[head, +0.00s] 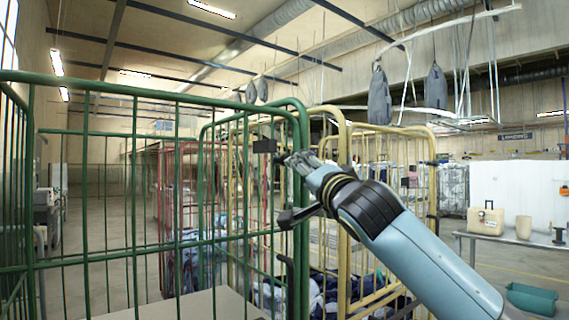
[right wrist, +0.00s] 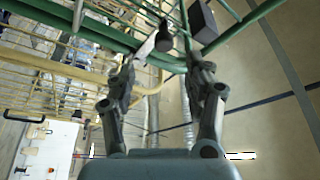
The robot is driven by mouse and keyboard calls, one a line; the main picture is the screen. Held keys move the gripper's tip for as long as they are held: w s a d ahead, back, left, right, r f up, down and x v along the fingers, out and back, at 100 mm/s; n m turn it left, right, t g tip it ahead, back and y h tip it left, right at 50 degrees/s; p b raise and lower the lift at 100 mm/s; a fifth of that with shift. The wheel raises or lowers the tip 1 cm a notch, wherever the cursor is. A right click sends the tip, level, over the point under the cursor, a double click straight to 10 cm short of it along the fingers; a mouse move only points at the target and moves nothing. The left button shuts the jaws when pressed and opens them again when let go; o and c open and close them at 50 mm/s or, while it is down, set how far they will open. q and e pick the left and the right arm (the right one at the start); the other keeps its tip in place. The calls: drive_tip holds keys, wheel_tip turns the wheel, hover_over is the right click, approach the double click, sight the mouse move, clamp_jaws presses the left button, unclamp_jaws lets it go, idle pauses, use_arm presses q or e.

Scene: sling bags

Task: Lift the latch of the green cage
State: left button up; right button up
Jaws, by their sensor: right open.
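The green cage (head: 133,180) fills the left and middle of the head view, its bars upright. A black latch block (head: 264,145) sits near the top of its right post. In the right wrist view the black block (right wrist: 203,20) is on a green bar, with a pale lever with a dark end (right wrist: 150,42) beside it. My right gripper (head: 284,158) is at the right post, close to the block. Its fingers (right wrist: 163,75) are spread, with the lever just beyond their tips; whether they touch it I cannot tell. My left gripper is not in view.
A yellow cage (head: 343,190) stands directly right of the green one, partly behind my right arm. A red cage (head: 178,190) is farther back. Grey bags (head: 379,97) hang overhead. A table (head: 490,238) with a beige case (head: 485,222) stands at the right.

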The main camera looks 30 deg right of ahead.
drive_tip(key=p+x, duration=0.1)
drive_tip(key=x, duration=0.2)
drive_tip(key=p+x, duration=0.2)
drive_tip(key=x, duration=0.2)
drive_tip(key=p+x, duration=0.1)
drive_tip(key=x, duration=0.2)
drive_tip(key=shift+w+r, duration=0.25)
drive_tip(key=shift+r, duration=0.2)
clamp_jaws()
